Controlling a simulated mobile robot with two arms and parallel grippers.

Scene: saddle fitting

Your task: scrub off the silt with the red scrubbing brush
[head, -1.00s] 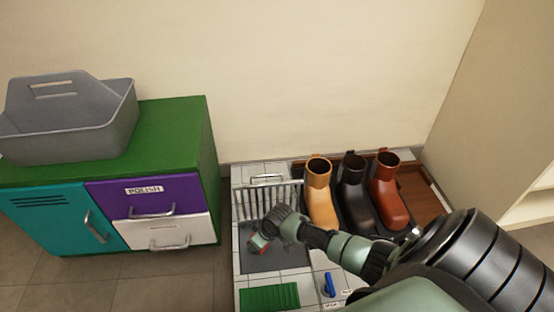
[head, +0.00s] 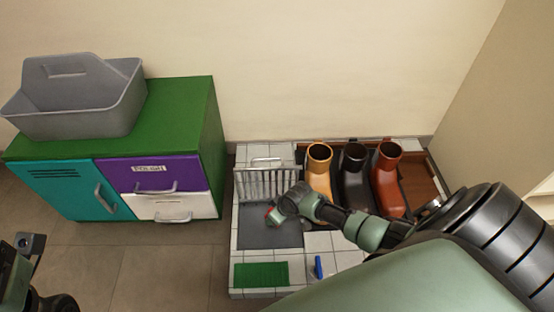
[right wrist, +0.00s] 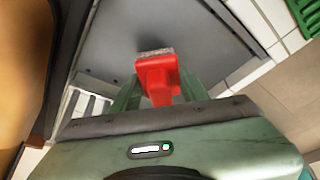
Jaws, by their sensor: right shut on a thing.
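My right gripper (head: 274,215) is shut on the red scrubbing brush (right wrist: 158,75) over the dark grey panel (head: 265,236) in the tiled floor. In the right wrist view the brush sits between the two green fingers, its grey bristles pointing away from the gripper. I cannot tell whether the bristles touch the panel. I cannot make out silt on any surface. Part of my left arm with its gripper (head: 28,248) shows at the lower left edge; its jaws are not clear.
A green mat (head: 261,274) and a blue-handled item (head: 318,267) lie in front. A cabinet (head: 216,130) stands left.

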